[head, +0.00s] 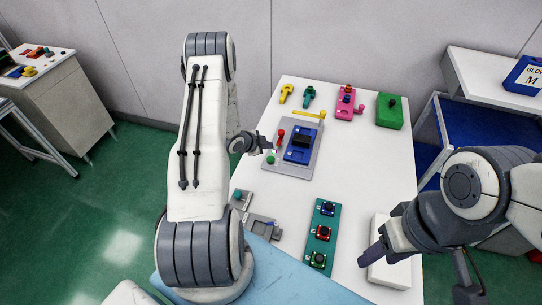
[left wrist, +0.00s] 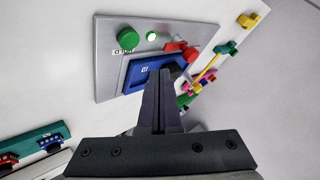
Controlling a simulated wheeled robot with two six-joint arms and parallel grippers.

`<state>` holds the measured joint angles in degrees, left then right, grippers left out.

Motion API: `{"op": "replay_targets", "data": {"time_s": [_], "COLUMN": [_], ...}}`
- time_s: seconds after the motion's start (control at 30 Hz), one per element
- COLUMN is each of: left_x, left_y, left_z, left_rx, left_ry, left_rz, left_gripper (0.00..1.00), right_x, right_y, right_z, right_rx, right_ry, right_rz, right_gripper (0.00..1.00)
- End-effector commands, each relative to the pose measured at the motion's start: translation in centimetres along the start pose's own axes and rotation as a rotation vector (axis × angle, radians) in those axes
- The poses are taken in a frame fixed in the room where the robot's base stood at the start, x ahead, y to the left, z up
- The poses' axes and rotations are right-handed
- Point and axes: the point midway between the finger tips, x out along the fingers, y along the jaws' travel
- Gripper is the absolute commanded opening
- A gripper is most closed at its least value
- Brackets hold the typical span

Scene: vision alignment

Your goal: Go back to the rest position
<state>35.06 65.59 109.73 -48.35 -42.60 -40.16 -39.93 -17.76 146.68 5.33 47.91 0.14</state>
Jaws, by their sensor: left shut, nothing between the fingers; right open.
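My left gripper (head: 268,143) is shut and empty. It hovers at the left edge of a grey panel (head: 270,169) holding a blue block (head: 300,144), a red knob (head: 280,136) and a green button (head: 270,160). In the left wrist view its closed fingers (left wrist: 165,75) point toward the blue block (left wrist: 140,76), covering part of it; I cannot tell whether they touch. The red knob (left wrist: 180,54) and green button (left wrist: 128,38) lie beyond the fingertips. My right gripper (head: 418,272) is open and empty, low at the right by a white box (head: 392,274).
A teal board (head: 324,222) with several small devices lies on the white table (head: 345,180). A pink piece (head: 346,105), a green box (head: 390,113) and yellow (head: 286,92) and teal (head: 308,96) pieces stand farther back. A glove box (head: 525,77) sits on a right shelf.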

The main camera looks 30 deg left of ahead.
Motion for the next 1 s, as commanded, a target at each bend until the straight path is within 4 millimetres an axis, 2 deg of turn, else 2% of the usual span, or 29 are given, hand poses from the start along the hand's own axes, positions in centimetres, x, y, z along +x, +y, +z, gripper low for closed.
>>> {"op": "replay_targets", "data": {"time_s": [0.03,0.17,0.73,0.87,0.97,1.0], "left_x": [-0.7,-1.3,-1.2,-1.4,-2.4,-3.1], "left_y": [-0.5,-0.9,-1.0,-1.5,-1.4,-1.0], "left_z": [-0.5,-0.9,-1.2,-4.3,-8.9,-11.1], "left_rx": [0.000,0.000,0.001,0.004,-0.008,-0.019], "left_ry": [0.000,0.000,-0.003,-0.043,-0.107,-0.138], "left_rz": [0.000,0.000,0.002,0.025,0.059,0.074], "left_gripper": [0.00,0.00,0.00,0.00,0.00,0.00], "right_x": [-0.8,-1.4,-1.2,-0.6,0.1,0.4], "right_y": [-0.1,-0.1,-0.1,-0.1,0.0,0.0], "right_z": [0.0,-0.1,-0.1,0.0,0.0,0.0], "right_rx": [0.000,0.000,-0.004,-0.004,-0.003,-0.003], "right_ry": [0.000,0.000,0.000,0.000,0.000,0.000], "right_rz": [0.000,0.000,0.000,0.000,0.000,0.000], "right_gripper": [0.50,0.50,0.50,0.50,0.50,0.50]}}
